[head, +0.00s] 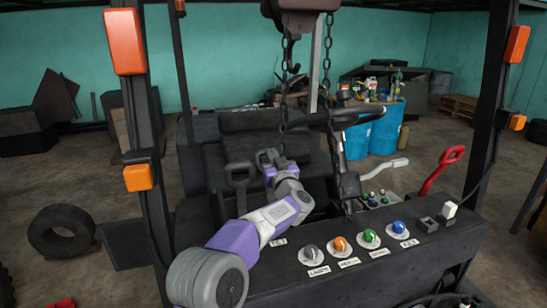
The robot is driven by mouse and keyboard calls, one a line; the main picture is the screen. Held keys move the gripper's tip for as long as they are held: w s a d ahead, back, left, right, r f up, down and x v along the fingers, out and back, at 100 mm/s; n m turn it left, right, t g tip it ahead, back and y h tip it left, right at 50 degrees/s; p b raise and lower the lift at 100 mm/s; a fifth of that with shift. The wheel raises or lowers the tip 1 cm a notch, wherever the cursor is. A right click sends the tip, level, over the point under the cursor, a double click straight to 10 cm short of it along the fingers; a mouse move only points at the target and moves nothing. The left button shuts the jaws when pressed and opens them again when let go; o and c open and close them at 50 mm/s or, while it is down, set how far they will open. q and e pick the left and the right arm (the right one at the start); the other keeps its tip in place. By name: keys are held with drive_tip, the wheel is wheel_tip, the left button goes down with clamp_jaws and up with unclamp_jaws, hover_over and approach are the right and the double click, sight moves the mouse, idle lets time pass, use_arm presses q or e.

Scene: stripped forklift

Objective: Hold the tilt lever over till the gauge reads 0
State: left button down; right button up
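My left arm reaches up from the bottom of the head view, and its gripper (268,157) is in front of the black seat. Its fingers are small and partly hidden, so I cannot tell whether they are open or hold anything. A black lever with a loop-shaped handle (240,173) stands just left of the gripper. A red-handled lever (443,170) stands at the right, and a pale-handled lever (385,168) lies nearer the middle. I cannot read which is the tilt lever. No gauge face is readable. My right gripper is not in view.
The dark dash panel (455,240) carries several coloured knobs (340,243) with labels and a white-topped switch (449,210). Chains (326,55) hang over the seat (255,140). Posts with orange lamps (124,42) stand at both sides. Blue drums (384,130) stand behind.

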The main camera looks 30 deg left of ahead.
use_arm(q)
drive_tip(key=shift+s+a+r+y, duration=0.3)
drive_tip(key=shift+a+r, duration=0.3)
drive_tip(key=s+d+r+b, duration=0.1)
drive_tip(key=s+d+b, duration=0.1)
drive_tip(key=s+d, duration=0.6)
drive_tip(key=d, duration=0.3)
drive_tip(key=shift+s+d, duration=0.2)
drive_tip(key=shift+s, duration=0.15)
